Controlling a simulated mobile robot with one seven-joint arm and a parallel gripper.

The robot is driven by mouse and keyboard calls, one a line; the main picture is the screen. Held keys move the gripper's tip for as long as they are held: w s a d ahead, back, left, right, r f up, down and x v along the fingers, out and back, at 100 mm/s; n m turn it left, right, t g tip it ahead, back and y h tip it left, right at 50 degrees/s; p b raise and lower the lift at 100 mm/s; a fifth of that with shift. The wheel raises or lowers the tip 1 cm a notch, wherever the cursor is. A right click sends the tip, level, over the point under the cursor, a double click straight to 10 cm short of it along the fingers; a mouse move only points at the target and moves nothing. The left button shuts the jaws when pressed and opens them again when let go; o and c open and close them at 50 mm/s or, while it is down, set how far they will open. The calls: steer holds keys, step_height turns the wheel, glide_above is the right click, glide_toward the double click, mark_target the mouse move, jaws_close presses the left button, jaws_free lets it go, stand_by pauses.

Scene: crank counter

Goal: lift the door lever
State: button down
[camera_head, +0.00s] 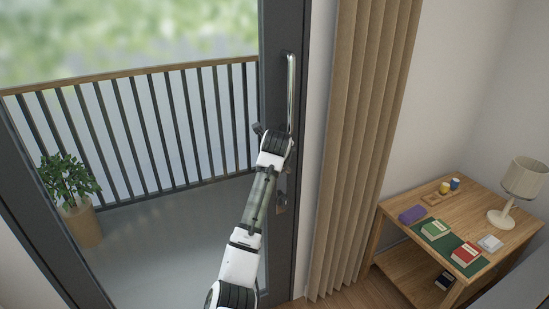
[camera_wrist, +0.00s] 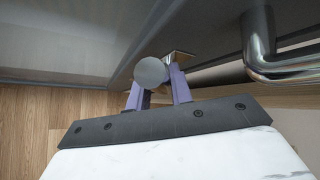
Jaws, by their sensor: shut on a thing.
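The door lever (camera_wrist: 150,71) shows in the wrist view as a round grey metal end, seen nearly end-on, beside the dark door frame. My gripper (camera_wrist: 158,84) has its two purple fingers on either side of it and is shut on it. The fingers hide part of the lever, so its tilt is hard to tell. In the head view my arm's wrist covers the lever and the fingers. A metal plate (camera_head: 281,196) shows on the door frame just below my wrist.
A long vertical pull bar (camera_head: 291,95) rises above my wrist; its bent lower end is close on the right in the wrist view (camera_wrist: 262,45). A beige curtain (camera_head: 362,130) hangs to the right. A wooden side table (camera_head: 455,215) with a lamp (camera_head: 523,180) stands further right.

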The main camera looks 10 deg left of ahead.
steer(key=c, duration=1.3)
jaws_free()
steer(key=shift+o, duration=0.2)
steer(key=b+v, duration=0.3)
steer(key=v, duration=1.1)
steer(key=shift+b, duration=0.35)
